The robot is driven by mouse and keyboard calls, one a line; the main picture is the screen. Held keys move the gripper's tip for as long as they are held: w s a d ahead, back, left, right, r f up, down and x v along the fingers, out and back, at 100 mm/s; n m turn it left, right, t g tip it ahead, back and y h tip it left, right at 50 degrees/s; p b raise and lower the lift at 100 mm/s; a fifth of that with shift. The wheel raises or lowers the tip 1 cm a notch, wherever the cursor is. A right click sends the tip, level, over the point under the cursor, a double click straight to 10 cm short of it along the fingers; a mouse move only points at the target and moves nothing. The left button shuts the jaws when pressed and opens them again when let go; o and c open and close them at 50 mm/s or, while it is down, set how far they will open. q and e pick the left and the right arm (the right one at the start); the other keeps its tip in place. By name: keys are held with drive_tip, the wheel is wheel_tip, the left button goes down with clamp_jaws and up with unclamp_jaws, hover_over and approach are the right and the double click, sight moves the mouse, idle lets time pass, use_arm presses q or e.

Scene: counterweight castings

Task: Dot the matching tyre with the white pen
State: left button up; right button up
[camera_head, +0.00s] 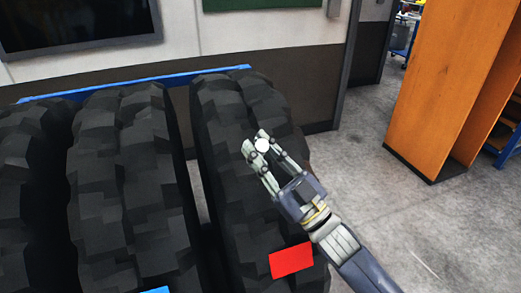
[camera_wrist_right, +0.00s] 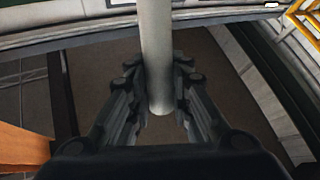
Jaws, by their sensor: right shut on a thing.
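Several large black tyres stand in a row in the head view. The right tyre (camera_head: 232,165) carries a red card (camera_head: 291,261) low on its tread. The middle tyre (camera_head: 125,180) has a blue card (camera_head: 155,290) at the bottom edge of the picture, mostly cut off. The left tyre (camera_head: 25,190) is partly out of frame. My right gripper (camera_head: 257,142) is shut on the white pen (camera_head: 262,145), over the right tyre's tread in the picture; I cannot tell if it touches. In the right wrist view the pen (camera_wrist_right: 157,55) stands between the fingers. My left gripper is not in view.
A blue rack bar (camera_head: 180,80) runs behind the tyres, before a wall with a dark screen (camera_head: 75,22). An orange cabinet (camera_head: 445,75) stands at the right. The grey floor (camera_head: 400,215) between it and the tyres is clear.

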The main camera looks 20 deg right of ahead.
sight(265, 150)
drive_tip(key=shift+w+f, duration=0.25)
drive_tip(key=shift+f, duration=0.1)
idle(0.6)
drive_tip(key=shift+s+r+p, duration=0.25)
drive_tip(key=shift+r+p, duration=0.1)
drive_tip(key=shift+r, duration=0.15)
drive_tip(key=shift+s+r+p, duration=0.6)
drive_tip(key=shift+r+p, duration=0.25)
drive_tip(key=shift+s+r+p, duration=0.6)
drive_tip(key=shift+r+p, duration=0.2)
drive_tip(key=shift+r, duration=0.05)
drive_tip(key=shift+s+r, duration=0.25)
drive_tip(key=shift+s, duration=0.05)
